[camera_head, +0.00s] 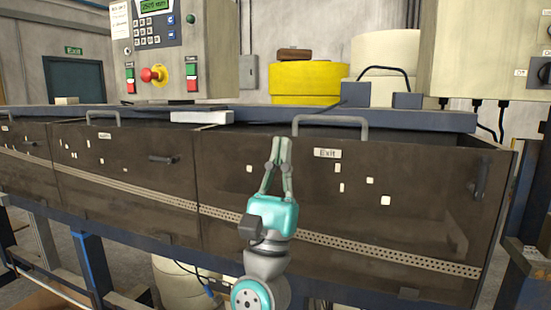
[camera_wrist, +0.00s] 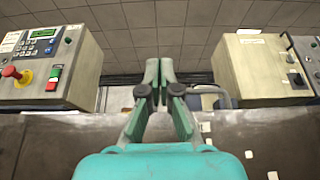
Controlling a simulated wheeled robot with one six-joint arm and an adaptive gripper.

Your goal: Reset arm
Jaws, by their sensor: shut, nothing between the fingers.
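My gripper (camera_head: 281,142) is teal with grey-green fingers and points upward in front of the machine's dark cover panel (camera_head: 420,210). Its fingertips are together and nothing is between them. In the wrist view the gripper (camera_wrist: 159,68) also shows shut, its tips in front of the gap between two control boxes. My arm rises from the bottom of the head view, below the gripper. In the head view the fingertips overlap the panel just left of a grey bar handle; whether they touch the panel I cannot tell.
A control box (camera_head: 165,50) with a red stop button (camera_head: 155,75) stands at upper left. Another box (camera_head: 480,50) stands at upper right. A grey handle (camera_head: 330,120) sticks up from the panel's top edge. A yellow drum (camera_head: 308,82) stands behind the machine.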

